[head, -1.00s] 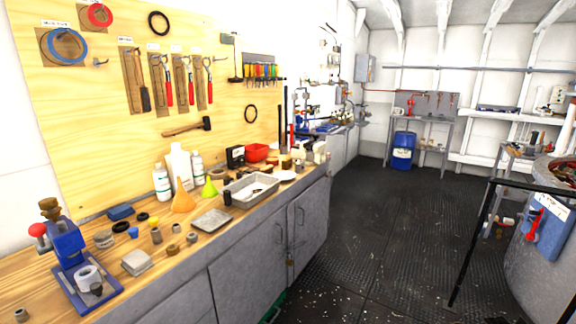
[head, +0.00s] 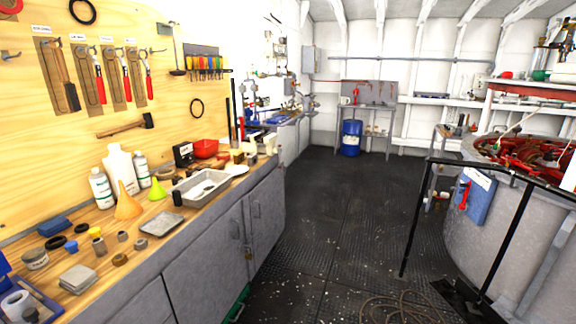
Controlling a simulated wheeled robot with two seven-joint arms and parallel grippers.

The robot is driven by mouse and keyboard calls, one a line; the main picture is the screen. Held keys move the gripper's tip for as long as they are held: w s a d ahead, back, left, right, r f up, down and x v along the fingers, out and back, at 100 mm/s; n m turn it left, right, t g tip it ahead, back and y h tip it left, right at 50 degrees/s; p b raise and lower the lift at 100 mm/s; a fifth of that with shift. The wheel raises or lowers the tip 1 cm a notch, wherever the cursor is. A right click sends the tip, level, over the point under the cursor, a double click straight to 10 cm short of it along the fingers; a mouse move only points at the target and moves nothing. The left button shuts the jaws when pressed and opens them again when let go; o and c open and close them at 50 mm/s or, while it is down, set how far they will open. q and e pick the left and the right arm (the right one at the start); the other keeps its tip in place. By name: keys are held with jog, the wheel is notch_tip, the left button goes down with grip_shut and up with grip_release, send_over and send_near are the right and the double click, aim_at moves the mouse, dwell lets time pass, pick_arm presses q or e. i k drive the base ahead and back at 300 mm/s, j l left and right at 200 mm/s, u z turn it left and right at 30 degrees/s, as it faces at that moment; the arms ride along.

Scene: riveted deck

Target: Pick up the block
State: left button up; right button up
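A blue block-shaped item (head: 54,225) lies on the wooden workbench (head: 112,218) at the left, near the pegboard. A small grey squarish piece (head: 78,279) lies nearer on the same bench. I cannot tell which of these, if either, is the task's block. Neither of my grippers is in view.
A dark floor aisle (head: 325,220) is open ahead. A black railing (head: 417,220) and a large grey tank (head: 510,235) stand at right. A hose (head: 405,306) lies on the floor.

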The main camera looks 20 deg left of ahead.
aim_at(239, 157)
jog(key=i+u, duration=0.25)
jog(key=u, duration=0.15)
jog(key=i+l+u, duration=0.1)
jog(key=i+u, duration=0.15)
jog(key=u, duration=0.15)
jog(key=i+l+u, duration=0.2)
jog(key=u, duration=0.15)
jog(key=i, duration=0.05)
